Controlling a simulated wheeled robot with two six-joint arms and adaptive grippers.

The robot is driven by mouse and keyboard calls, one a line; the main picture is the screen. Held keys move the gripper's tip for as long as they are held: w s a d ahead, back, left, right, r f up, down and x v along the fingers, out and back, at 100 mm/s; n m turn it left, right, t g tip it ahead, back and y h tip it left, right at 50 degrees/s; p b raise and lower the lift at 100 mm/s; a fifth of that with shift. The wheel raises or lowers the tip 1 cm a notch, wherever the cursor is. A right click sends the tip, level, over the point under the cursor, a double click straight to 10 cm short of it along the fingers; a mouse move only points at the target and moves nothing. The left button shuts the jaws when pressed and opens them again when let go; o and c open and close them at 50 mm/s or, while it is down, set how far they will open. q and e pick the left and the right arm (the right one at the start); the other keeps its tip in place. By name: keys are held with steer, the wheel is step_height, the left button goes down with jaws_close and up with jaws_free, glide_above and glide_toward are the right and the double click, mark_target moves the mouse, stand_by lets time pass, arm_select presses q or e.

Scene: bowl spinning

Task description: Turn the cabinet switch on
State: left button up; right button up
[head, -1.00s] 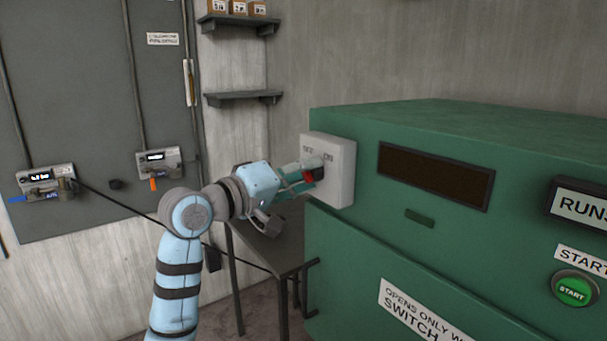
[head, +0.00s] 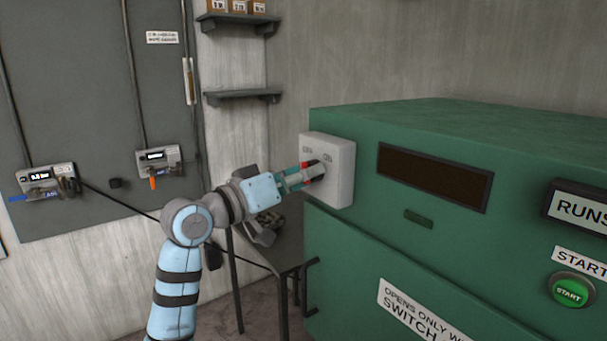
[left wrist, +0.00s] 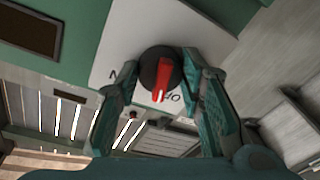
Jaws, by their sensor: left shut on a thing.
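The cabinet switch is a white plate (head: 341,168) on the left end of the green cabinet (head: 420,140), with OFF and ON labels. Its round dark knob with a red pointer (left wrist: 161,78) shows clearly in the left wrist view. The pointer points down in that view, close to the OFF label and away from the partly hidden ON label. My left gripper (head: 308,173) is at the plate, its teal fingers (left wrist: 160,65) on either side of the knob and shut on it. The fingers partly hide the knob in the head view. My right gripper is not in view.
A green START button (head: 570,291) is on the cabinet's front at the right. A dark table (head: 283,255) stands below my left wrist. Two wall shelves (head: 243,96) and a grey panel with gauges (head: 85,120) are behind and left.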

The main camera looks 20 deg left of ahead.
arm_select(q)
steer(key=shift+w+a+f+m+g+h+b, duration=0.15)
steer(key=shift+m+h+b, duration=0.4)
steer(key=shift+m, duration=1.8)
steer(key=shift+s+d+r+m+g+h+b, duration=0.15)
steer(key=shift+m+b, duration=0.75)
steer(key=shift+m, duration=1.4)
steer(key=shift+w+a+f+m+g+h+b, duration=0.15)
steer(key=shift+m+h+b, duration=0.4)
steer(key=shift+m, duration=1.8)
steer(key=o, duration=1.2)
steer(key=shift+c, duration=0.2)
steer(key=shift+a, duration=0.1)
